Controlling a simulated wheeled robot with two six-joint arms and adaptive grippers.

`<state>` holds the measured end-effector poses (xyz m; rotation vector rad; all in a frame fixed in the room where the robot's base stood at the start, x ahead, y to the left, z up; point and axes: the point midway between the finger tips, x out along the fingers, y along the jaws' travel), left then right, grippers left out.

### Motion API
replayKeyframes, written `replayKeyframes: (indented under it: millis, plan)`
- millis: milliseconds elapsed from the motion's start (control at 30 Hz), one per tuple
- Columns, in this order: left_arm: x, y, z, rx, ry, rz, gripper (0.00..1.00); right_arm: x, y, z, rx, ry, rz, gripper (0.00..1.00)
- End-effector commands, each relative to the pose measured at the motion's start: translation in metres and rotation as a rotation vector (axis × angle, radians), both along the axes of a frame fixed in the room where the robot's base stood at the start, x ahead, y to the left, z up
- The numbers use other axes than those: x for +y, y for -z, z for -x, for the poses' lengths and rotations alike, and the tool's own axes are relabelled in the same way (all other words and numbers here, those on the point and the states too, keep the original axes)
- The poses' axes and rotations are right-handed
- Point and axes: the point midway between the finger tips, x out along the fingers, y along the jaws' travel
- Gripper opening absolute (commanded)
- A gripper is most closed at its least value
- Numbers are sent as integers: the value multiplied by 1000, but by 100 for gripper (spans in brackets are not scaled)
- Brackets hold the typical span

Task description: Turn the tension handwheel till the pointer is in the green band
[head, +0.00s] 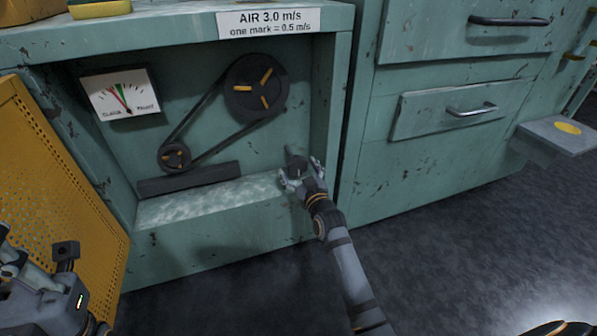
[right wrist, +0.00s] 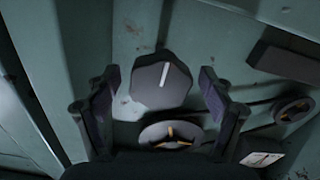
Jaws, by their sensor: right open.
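The tension handwheel is a dark faceted knob (right wrist: 162,84) with a white mark in the right wrist view. In the head view the knob (head: 297,164) sits low on the right of the open cabinet bay, partly hidden by my right gripper (head: 303,178). The right gripper is open, with one finger on each side of the knob; contact is unclear. The gauge (head: 120,93) has a white face and a thin red pointer leaning up-left near small green marks. Whether it lies inside the green band is too small to tell. My left gripper (head: 40,258) is open and empty at lower left.
A belt joins a large pulley (head: 255,86) and a small pulley (head: 175,157) inside the bay. A yellow perforated panel (head: 62,170) stands at the left. Drawers (head: 455,108) are at the right. The floor in front is clear.

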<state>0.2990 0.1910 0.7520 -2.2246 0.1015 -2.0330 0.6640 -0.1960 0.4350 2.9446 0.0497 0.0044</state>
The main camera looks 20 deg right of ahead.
Motion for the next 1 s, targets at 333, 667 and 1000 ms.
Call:
replayKeyframes:
  millis: [333, 667, 1000]
  plan:
    - [0, 0, 0, 1, 0, 0, 0, 0, 0, 0, 0, 0, 0, 51]
    - [0, -2, 0, 1, 0, 0, 0, 0, -1, 1, 0, 0, -7, 27]
    - [2, -28, 0, -2, 7, 12, 0, 1, -5, 1, 7, 0, -151, 27]
